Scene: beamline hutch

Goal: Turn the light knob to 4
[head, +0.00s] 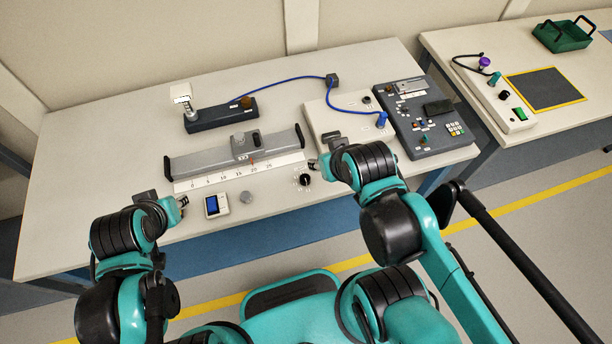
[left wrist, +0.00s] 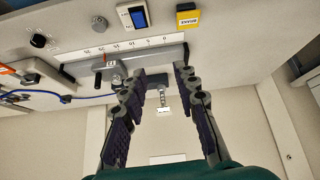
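A black knob (head: 305,179) with marks around it sits on the bench near the front edge, right of the ruler scale; it also shows in the left wrist view (left wrist: 38,41). Its label and pointer setting are too small to read. My left gripper (left wrist: 160,72) is open and empty in the left wrist view, its fingers apart over the bench. In the head view it is at the front left of the bench, well left of the knob. My right gripper (head: 324,150) is close to the knob's upper right, partly hidden by its own arm; its fingers are unclear.
Behind is a grey rail with a slider (head: 240,147) and numbered scale. A yellow brake button (left wrist: 187,17) shows in the left wrist view. A control panel (head: 425,118) stands right.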

